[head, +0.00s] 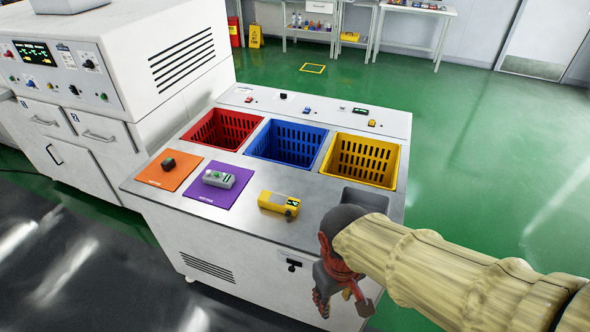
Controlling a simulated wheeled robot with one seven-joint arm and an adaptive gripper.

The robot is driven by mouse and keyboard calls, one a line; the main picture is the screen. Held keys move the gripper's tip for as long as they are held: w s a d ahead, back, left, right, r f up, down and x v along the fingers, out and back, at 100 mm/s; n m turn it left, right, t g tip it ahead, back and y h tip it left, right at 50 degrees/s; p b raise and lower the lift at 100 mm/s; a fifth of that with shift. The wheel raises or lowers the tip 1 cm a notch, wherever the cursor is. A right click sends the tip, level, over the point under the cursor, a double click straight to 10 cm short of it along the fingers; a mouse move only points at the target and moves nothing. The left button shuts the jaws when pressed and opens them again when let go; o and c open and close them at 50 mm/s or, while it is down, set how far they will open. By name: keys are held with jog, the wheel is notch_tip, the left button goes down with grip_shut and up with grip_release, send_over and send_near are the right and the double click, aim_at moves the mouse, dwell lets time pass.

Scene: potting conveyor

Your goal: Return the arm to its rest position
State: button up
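My arm (450,265) reaches in from the lower right of the head view, covered in a pale yellowish sleeve. My gripper (338,300), red and dark, hangs at its end, pointing down in front of the workstation's front right corner. No object is visible in it. The fingers are small and partly overlap, so I cannot tell whether they are open or shut.
The workstation (150,189) holds red (222,129), blue (288,143) and yellow (361,160) baskets. A dark block lies on an orange mat (158,182), a grey device on a purple mat (209,198), and a yellow device (279,204) on bare metal. Green floor is clear at right.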

jog(key=d+r+m+t, duration=0.5)
jog(key=d+r, duration=0.5)
jog(key=r, duration=0.3)
jog(key=shift+s+d, duration=0.15)
jog(key=shift+s, duration=0.05)
jog(key=shift+f, duration=0.15)
dwell(1.4)
